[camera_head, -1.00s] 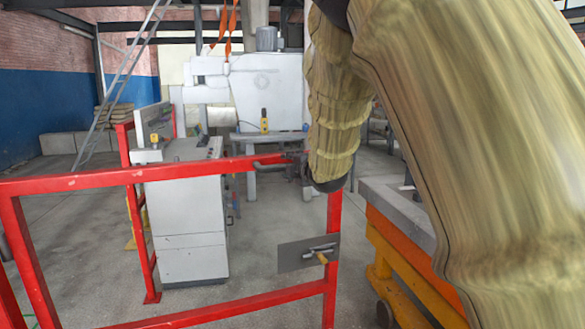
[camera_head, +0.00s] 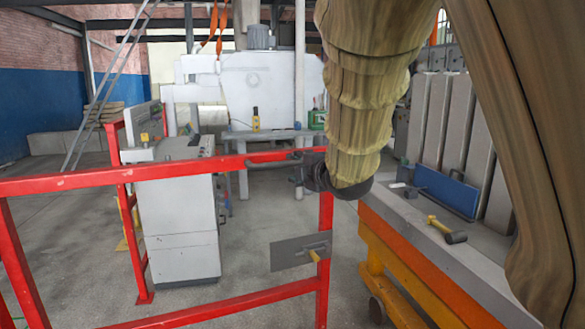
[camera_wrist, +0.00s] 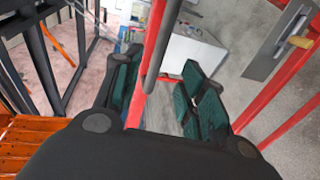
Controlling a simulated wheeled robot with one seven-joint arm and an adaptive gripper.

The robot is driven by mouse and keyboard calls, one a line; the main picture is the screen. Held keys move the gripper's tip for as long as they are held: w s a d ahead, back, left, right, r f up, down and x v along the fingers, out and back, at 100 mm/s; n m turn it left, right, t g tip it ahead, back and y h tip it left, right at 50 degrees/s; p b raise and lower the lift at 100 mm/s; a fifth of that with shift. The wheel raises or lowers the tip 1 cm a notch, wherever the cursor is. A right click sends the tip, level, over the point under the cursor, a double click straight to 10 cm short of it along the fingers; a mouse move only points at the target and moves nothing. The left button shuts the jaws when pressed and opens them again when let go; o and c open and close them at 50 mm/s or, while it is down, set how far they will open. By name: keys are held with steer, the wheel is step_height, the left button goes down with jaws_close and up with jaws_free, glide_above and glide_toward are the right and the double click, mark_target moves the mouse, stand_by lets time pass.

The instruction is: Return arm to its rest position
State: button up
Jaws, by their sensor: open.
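My gripper (camera_head: 308,172) is at the end of my tan-sleeved arm, beside the top rail of the red railing (camera_head: 130,175). In the wrist view my gripper (camera_wrist: 160,98) is open, with its dark green finger pads apart. Part of the red railing (camera_wrist: 158,35) and a grey curved bar (camera_wrist: 151,65) show between the fingers. I cannot tell whether they touch. No held object is visible. My arm covers much of the right side of the head view.
A grey trowel (camera_head: 292,252) with a yellow handle is at the railing post. A grey-topped orange table (camera_head: 425,262) at right bears a yellow-handled hammer (camera_head: 447,230) and a blue-faced tool (camera_head: 447,190). A control cabinet (camera_head: 180,215) stands behind the railing.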

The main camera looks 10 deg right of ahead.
steer(key=shift+s, duration=0.1)
steer(key=s+d+f+m+g+h, duration=0.1)
steer(key=d+f+m, duration=0.15)
steer(key=f, duration=0.75)
steer(key=s+d+f+m+g, duration=0.1)
steer(key=f+m+g, duration=0.15)
steer(key=f, duration=0.85)
steer(key=s+d+f+m+g+p, duration=0.1)
steer(key=s+f+m, duration=0.1)
steer(key=s+f, duration=0.35)
steer(key=s+d+f+m+g+h, duration=0.1)
steer(key=s+f+m, duration=0.1)
steer(key=f, duration=0.7)
steer(key=s+f+m+g+p, duration=0.15)
steer(key=s+f, duration=0.25)
steer(key=f, duration=0.4)
steer(key=s+d+f+m+g+h, duration=0.15)
steer(key=s+f+m+g, duration=0.35)
steer(key=s+f, duration=1.15)
steer(key=s+d+f+m+g, duration=0.1)
steer(key=s+f+m, duration=0.1)
steer(key=s, duration=0.8)
steer(key=s+d+f+m+g, duration=0.1)
steer(key=s+f+m+g, duration=0.1)
steer(key=s, duration=0.9)
steer(key=shift+f+m+p, duration=0.4)
steer(key=shift+f+m, duration=0.45)
steer(key=shift+f, duration=0.05)
steer(key=shift+d, duration=0.1)
